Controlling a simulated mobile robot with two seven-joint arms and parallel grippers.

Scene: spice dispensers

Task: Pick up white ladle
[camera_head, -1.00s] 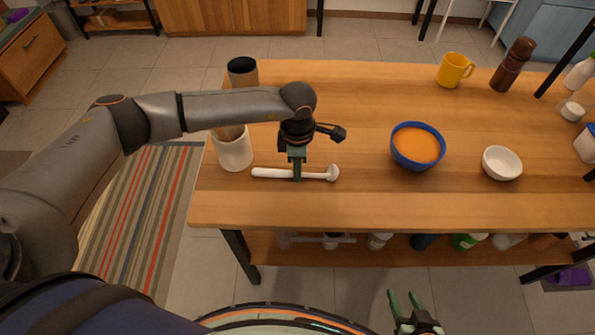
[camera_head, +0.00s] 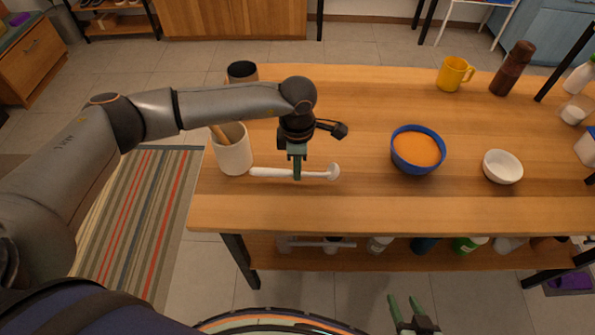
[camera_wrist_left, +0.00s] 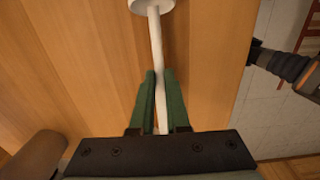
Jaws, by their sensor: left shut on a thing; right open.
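The white ladle (camera_head: 322,173) lies level at the table's front left, its bowl end to the right. My left gripper (camera_head: 297,176) points down at the ladle and is shut on its handle. In the left wrist view the green fingers (camera_wrist_left: 161,90) close on both sides of the thin handle, and the ladle's round bowl end (camera_wrist_left: 152,5) is at the top edge. Whether the ladle touches the table I cannot tell. My right gripper (camera_head: 408,310) is open and empty, low in front of the table.
A white utensil holder (camera_head: 234,156) stands just left of the ladle. A blue bowl (camera_head: 416,167) with orange contents and a white bowl (camera_head: 502,167) are to the right. A yellow mug (camera_head: 452,75) and a brown bottle (camera_head: 511,70) stand farther back.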

